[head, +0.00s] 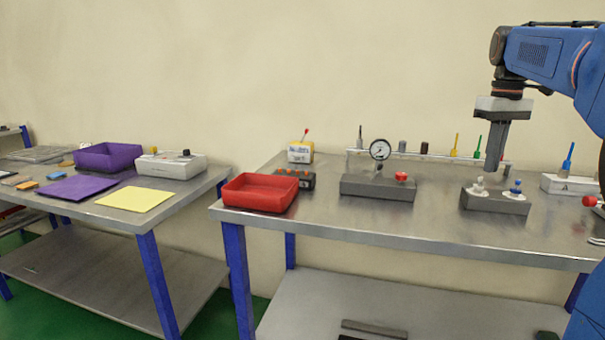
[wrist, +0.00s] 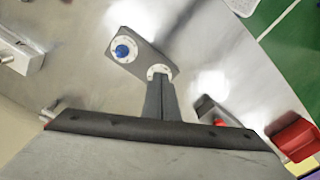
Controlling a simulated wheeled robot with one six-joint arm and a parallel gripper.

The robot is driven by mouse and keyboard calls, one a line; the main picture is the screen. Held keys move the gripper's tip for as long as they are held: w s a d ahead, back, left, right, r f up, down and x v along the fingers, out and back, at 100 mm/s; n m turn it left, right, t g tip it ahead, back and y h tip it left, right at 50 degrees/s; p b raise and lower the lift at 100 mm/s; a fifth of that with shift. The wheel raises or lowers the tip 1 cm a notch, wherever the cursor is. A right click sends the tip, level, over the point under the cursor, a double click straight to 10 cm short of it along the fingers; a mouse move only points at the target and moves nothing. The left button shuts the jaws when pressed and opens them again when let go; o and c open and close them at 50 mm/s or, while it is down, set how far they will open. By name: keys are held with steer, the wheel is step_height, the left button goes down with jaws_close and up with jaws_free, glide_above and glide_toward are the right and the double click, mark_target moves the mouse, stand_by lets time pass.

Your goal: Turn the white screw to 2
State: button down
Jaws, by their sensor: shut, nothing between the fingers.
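The white screw (head: 479,184) stands on the left part of a dark grey block (head: 494,203) on the right-hand table. A blue screw (head: 515,187) stands on the same block to its right; it also shows in the wrist view (wrist: 123,51). Each sits on a round white dial. My gripper (head: 491,169) points straight down, shut, with its fingertips just above or at the white screw. In the wrist view the fingertips (wrist: 159,80) cover the white screw, and only part of its dial (wrist: 158,71) shows. I cannot read the dial numbers or tell whether the fingers touch the screw.
A grey block with a pressure gauge (head: 380,150) and red knob (head: 401,177) stands to the left. A rack with several upright tools (head: 430,156) runs behind. A white block with a blue tool (head: 568,183) stands to the right. A red tray (head: 260,192) lies far left.

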mark_target(483, 196)
steer(key=shift+f, duration=1.55)
steer(key=shift+w+a, duration=0.1)
steer(key=shift+a, duration=0.05)
steer(key=shift+s, duration=0.2)
steer(key=shift+s+r, duration=0.1)
steer(key=shift+s, duration=0.1)
step_height(483, 196, up, 6)
steer(key=shift+f, duration=0.1)
stand_by(0.7)
